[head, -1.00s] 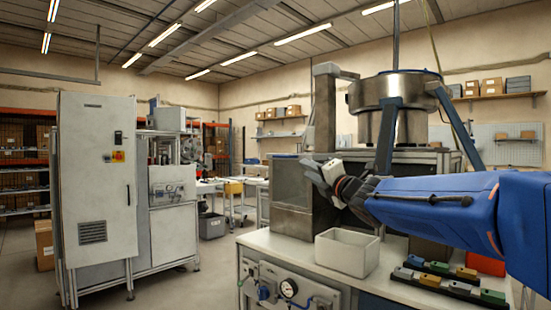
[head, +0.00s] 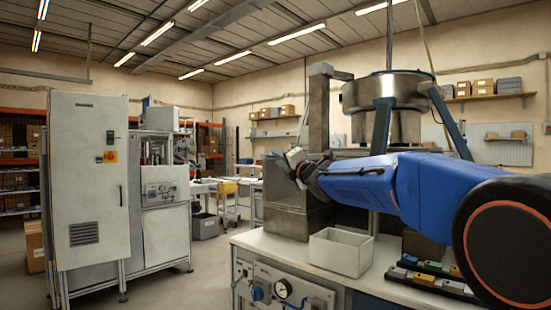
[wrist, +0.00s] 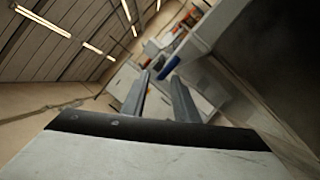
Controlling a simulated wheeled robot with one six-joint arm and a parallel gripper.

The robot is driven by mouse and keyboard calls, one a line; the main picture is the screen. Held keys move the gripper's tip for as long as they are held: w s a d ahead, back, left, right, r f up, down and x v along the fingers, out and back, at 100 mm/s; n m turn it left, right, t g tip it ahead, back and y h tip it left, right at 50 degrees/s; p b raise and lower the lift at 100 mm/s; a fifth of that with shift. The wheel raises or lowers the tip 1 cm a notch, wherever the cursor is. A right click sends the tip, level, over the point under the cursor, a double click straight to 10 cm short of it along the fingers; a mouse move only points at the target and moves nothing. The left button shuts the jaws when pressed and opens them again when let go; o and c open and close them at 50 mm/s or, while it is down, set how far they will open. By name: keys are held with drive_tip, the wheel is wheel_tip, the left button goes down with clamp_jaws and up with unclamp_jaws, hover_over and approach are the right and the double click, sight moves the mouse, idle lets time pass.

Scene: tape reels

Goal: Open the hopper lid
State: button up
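The grey metal hopper (head: 285,212) stands on the white bench, left of the bowl feeder. A thin slanted edge (head: 305,122) rises above its top in the head view; it looks like the lid seen nearly edge-on, tilted up, but it is too thin to be sure. My gripper (head: 293,157) is at the hopper's upper edge and hides part of it.
A steel bowl feeder (head: 388,100) on blue legs stands behind my arm. An open white bin (head: 341,252) sits on the bench (head: 290,248) in front of the hopper. Small coloured parts (head: 432,268) lie at the right. A grey cabinet (head: 88,180) stands far left.

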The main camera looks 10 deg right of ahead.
drive_tip(key=shift+x, duration=1.8)
clamp_jaws()
